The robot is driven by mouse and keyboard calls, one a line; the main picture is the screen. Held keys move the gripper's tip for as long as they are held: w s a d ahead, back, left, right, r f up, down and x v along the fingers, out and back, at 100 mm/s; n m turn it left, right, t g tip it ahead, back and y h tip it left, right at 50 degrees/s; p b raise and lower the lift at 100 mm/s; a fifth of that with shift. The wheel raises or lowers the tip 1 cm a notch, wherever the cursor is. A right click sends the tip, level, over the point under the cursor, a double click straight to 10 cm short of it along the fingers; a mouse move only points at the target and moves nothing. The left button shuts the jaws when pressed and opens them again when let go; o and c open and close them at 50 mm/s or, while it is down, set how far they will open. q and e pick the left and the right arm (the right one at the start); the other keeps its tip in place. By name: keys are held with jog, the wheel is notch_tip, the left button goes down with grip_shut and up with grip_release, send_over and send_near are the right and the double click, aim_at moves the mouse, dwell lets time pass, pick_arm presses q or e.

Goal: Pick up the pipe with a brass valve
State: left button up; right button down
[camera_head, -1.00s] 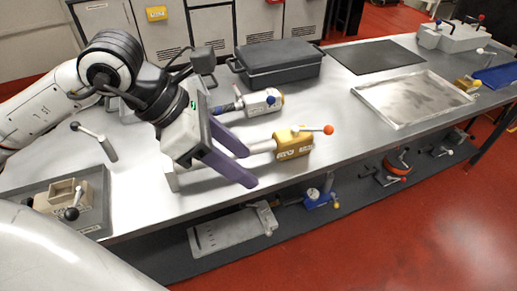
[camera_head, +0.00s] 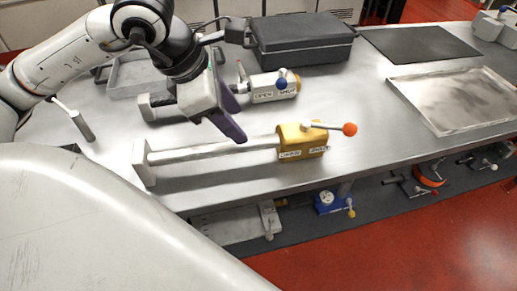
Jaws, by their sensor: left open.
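The pipe with a brass valve (camera_head: 303,140) lies on the steel bench near its front edge. Its grey pipe (camera_head: 208,151) runs left to a white end block (camera_head: 142,162). A white lever with an orange-red ball sticks out to the right of the brass body. My left gripper (camera_head: 237,121), with purple fingers, is open, above and behind the pipe's middle, and appears apart from it. The nearer finger hides much of the other. My right gripper is not in view.
A second valve with a blue ball (camera_head: 274,86) lies behind the gripper. A dark case (camera_head: 303,42), a black mat (camera_head: 420,44) and a metal tray (camera_head: 458,98) stand further back and right. A lower shelf holds more valves, including a blue one (camera_head: 331,201).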

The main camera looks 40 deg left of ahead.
aim_at(254, 140)
pick_arm(q)
jog(key=x, duration=0.5)
jog(key=shift+f, duration=0.35)
jog(key=shift+w+d+f, duration=0.15)
jog(key=shift+w+f, duration=0.1)
jog(key=shift+f, duration=0.25)
jog(key=x, duration=0.3)
jog(key=shift+w+d+f, duration=0.25)
jog(key=shift+w+f, duration=0.15)
jog(key=shift+f, duration=0.25)
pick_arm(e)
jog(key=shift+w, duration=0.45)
pick_arm(q)
jog(key=shift+f+b, duration=0.2)
jog(key=shift+b, duration=0.25)
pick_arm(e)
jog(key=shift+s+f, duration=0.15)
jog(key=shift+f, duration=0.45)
